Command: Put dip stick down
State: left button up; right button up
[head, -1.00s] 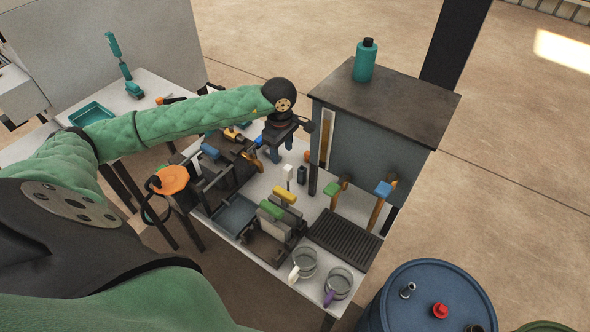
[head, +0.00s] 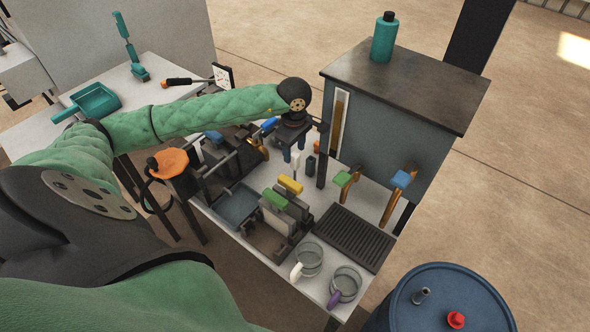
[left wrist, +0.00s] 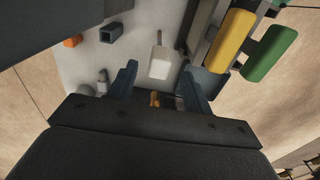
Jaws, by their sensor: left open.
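I cannot identify the dip stick for certain. A small white paddle-like piece (head: 295,160) stands or lies on the work table beside a dark square tube (head: 310,165). In the left wrist view the white piece (left wrist: 160,63) is beyond and roughly between the fingertips, apart from them as far as I can see. My left gripper (head: 293,158) is open, with its dark blue fingers pointing down over the table. Its fingers (left wrist: 158,85) frame no clearly held object; a small brass-coloured part shows low between them. My right gripper is out of view.
A press with yellow (head: 291,184) and green (head: 274,199) handles is close in front of the gripper. A grey cabinet (head: 400,135) stands to the right. Two glass mugs (head: 309,258) and a dark ribbed tray (head: 352,238) occupy the near right of the table.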

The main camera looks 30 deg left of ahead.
aim_at(295, 166)
pick_arm(q)
jog(key=shift+f, duration=1.4)
notch_tip(295, 166, down, 5)
jog(key=shift+d+r, duration=0.1)
jog(key=shift+r, duration=0.05)
jog(key=shift+f, duration=0.2)
jog(key=c, duration=1)
grip_shut()
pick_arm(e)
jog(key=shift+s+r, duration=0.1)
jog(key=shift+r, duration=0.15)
pick_arm(q)
jog(key=shift+r, duration=0.1)
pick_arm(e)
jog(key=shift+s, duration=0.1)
